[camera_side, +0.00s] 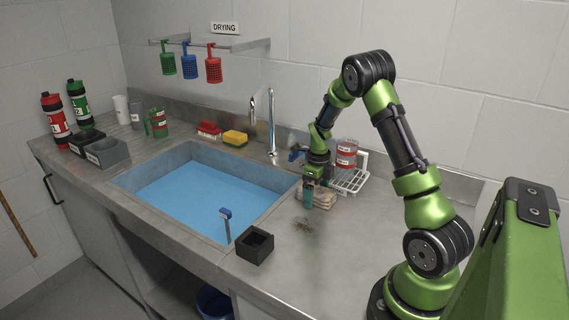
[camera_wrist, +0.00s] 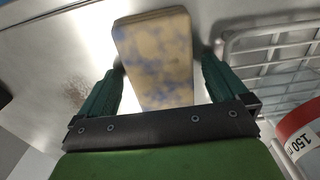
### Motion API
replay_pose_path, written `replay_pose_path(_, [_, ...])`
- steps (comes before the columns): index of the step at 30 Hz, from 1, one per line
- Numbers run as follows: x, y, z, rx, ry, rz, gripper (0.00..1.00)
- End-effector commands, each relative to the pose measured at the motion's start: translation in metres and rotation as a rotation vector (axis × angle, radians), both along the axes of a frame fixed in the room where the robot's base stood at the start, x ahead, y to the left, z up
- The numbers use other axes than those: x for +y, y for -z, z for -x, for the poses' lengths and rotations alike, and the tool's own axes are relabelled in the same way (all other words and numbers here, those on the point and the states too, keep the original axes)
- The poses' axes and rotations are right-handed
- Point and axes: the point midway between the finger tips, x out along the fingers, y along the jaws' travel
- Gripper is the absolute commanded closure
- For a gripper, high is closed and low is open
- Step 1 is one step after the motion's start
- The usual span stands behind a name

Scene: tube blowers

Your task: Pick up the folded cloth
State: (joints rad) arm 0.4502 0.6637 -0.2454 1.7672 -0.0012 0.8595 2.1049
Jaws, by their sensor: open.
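The folded cloth (camera_wrist: 155,55) is a tan block with bluish blotches. In the wrist view it lies on the steel counter, with its near part between the two fingers of my gripper (camera_wrist: 162,85). The green fingers are open, with a gap on each side of the cloth; I cannot tell how high they are above the counter. In the side view the cloth (camera_side: 325,199) shows as a pale block just right of my gripper (camera_side: 308,197), partly hidden behind it.
A white wire rack (camera_side: 350,180) with a red-labelled cup (camera_side: 346,152) stands close behind the cloth. The water-filled sink (camera_side: 205,190) is to the left. A dark open box (camera_side: 255,246) and a brown stain (camera_side: 306,226) are on the counter in front.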

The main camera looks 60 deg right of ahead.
Motion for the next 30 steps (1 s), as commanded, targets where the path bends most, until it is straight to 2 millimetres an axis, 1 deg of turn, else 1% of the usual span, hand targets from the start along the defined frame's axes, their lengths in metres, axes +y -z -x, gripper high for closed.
replay_pose_path(2, [0.000,0.000,0.000,0.000,0.000,0.000,0.00])
replay_pose_path(3, [0.000,0.000,0.000,0.000,0.000,0.000,0.02])
replay_pose_path(13, [0.000,-0.001,0.000,0.000,-0.001,0.000,0.52])
replay_pose_path(23, [0.000,-0.004,-0.001,-0.001,-0.002,0.001,0.53])
replay_pose_path(26, [0.000,-0.011,-0.001,-0.003,-0.002,0.002,0.53])
replay_pose_path(30, [0.000,-0.029,-0.001,-0.005,-0.001,0.003,0.53])
